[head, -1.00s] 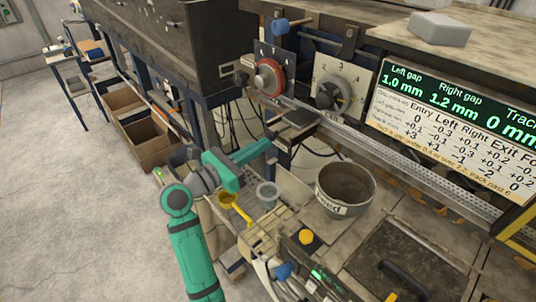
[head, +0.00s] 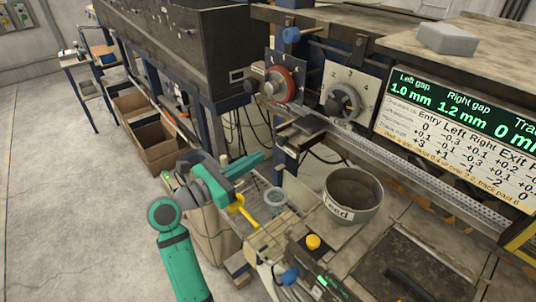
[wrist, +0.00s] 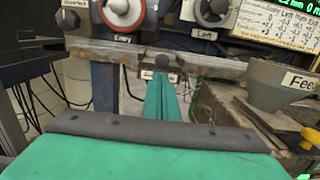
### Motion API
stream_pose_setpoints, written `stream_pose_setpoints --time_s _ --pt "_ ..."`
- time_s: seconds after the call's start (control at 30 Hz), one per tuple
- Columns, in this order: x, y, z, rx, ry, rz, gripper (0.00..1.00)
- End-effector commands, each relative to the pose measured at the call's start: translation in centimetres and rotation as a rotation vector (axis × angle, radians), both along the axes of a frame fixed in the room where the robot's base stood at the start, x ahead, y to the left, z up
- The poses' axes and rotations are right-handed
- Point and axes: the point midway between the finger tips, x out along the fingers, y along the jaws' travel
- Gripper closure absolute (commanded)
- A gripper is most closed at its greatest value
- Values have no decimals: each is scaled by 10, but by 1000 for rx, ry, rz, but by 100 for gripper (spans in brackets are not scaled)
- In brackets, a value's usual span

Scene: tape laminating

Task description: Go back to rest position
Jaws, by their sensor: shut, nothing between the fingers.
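My green arm reaches up from the bottom of the head view. My gripper (head: 258,160) points to the right, towards the machine, above the floor-side end of the bench. In the wrist view my gripper (wrist: 162,84) has its two green fingers together, with nothing seen between them. The fingers point at the machine's front rail (wrist: 215,66) and look apart from it. The red-rimmed Entry dial (head: 285,82) and the Left dial (head: 342,103) are on the machine behind.
A grey feed pot (head: 353,205) stands on the bench right of my gripper. A gap readout (head: 455,125) is at right. Cardboard boxes (head: 155,147) stand at left; floor there is clear.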

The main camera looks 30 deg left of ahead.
Motion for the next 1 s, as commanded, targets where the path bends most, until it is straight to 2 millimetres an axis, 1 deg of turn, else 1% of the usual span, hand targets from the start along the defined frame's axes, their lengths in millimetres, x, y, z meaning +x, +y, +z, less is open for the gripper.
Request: stream_pose_setpoints --time_s 0.03,0.2,0.4,0.6,1.0 --pt "-11 7 -1 0 0 5 100" --pt "-39 15 -3 -1 -1 -5 100" --pt "-61 22 -4 -2 0 -14 100" --pt "-70 27 -5 -2 0 -13 100" --pt "-73 31 -5 -2 0 -6 100"
